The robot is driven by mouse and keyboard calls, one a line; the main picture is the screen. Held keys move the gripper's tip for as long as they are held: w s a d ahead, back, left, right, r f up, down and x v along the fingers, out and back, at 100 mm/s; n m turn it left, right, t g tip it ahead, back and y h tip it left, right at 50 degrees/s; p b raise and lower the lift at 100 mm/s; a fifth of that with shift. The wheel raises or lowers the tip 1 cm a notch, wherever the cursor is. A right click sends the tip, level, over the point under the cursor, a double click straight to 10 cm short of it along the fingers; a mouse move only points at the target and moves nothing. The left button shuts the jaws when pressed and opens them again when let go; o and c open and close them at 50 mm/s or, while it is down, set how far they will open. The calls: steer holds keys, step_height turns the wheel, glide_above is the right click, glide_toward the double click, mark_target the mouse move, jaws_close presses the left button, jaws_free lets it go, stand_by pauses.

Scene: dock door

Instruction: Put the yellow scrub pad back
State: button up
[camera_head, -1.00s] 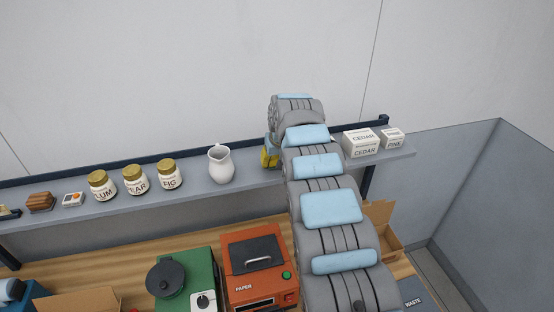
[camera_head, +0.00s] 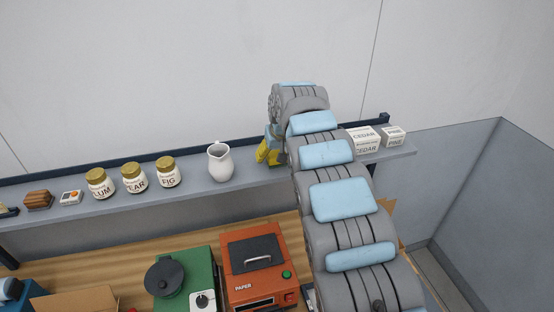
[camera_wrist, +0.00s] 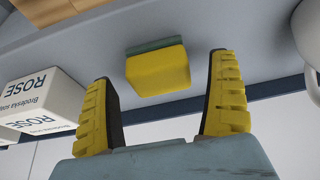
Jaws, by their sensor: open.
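The yellow scrub pad (camera_wrist: 160,72) shows in the wrist view. It is a yellow block with a grey-green layer along one face, and it rests on the grey shelf. My gripper (camera_wrist: 165,72) is open, with one yellow ridged finger on each side of the pad in the picture. Gaps show between pad and fingers, and I see no contact. In the head view my gripper (camera_head: 266,152) is over the shelf, right of the white pitcher. I cannot pick out the pad there; my arm and gripper block that area.
The grey shelf (camera_head: 75,215) also holds the white pitcher (camera_head: 220,163), several labelled jars, and white CEDAR (camera_head: 365,150) and PINE (camera_head: 395,137) boxes. A white ROSE box (camera_wrist: 38,103) stands near one finger in the wrist view. An orange machine (camera_head: 257,265) is on the bench below.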

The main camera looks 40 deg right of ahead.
steer(key=b+v, duration=0.3)
steer(key=v, duration=0.7)
steer(key=shift+d, duration=0.1)
stand_by(0.4)
